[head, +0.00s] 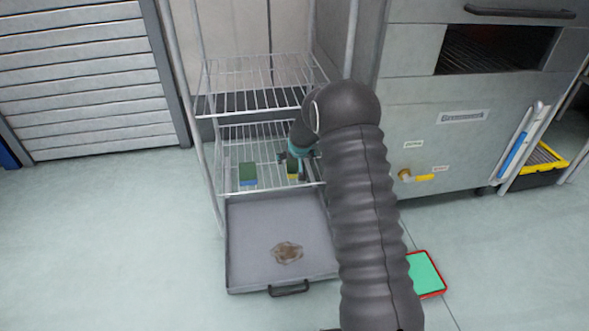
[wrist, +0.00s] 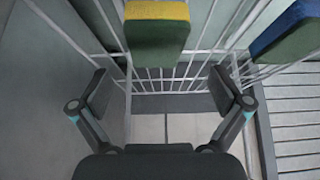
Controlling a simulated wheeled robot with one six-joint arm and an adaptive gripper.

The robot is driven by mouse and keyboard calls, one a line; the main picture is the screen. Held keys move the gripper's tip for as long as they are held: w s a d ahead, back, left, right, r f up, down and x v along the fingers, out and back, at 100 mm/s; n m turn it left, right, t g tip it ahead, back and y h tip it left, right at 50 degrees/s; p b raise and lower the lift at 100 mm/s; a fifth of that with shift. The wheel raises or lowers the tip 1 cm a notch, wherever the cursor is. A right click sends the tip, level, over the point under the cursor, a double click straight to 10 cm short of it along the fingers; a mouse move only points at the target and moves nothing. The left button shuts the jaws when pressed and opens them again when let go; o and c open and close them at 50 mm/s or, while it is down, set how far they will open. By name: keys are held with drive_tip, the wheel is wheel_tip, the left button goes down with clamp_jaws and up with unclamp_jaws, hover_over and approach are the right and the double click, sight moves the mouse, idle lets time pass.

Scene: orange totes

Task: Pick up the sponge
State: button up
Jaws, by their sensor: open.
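A green and yellow sponge (head: 293,169) rests on the lower wire shelf (head: 266,148) of the rack. It shows large at the top middle of the wrist view (wrist: 156,36), between and beyond my finger lines. A second sponge, green and blue (head: 247,175), is on the same shelf to the left; in the wrist view it is at the upper right (wrist: 287,34). My gripper (wrist: 161,88) is open and empty, close to the yellow sponge and apart from it. In the head view my arm hides part of the gripper.
A wire shelf (head: 262,97) is above the sponges. A grey tray (head: 250,272) with a brown patch (head: 287,252) is below. Rack posts stand close on both sides. A steel cabinet (head: 440,155) is at the right. A green panel with red rim (head: 427,273) lies on the floor.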

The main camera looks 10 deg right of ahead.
sight(295, 164)
drive_tip(key=x, duration=0.4)
drive_tip(key=shift+s+d+f+b, duration=0.1)
drive_tip(key=shift+d+f+b, duration=0.15)
drive_tip(key=shift+f+b, duration=0.1)
drive_tip(key=shift+w+f, duration=0.35)
drive_tip(key=shift+f, duration=0.05)
drive_tip(key=c, duration=0.8)
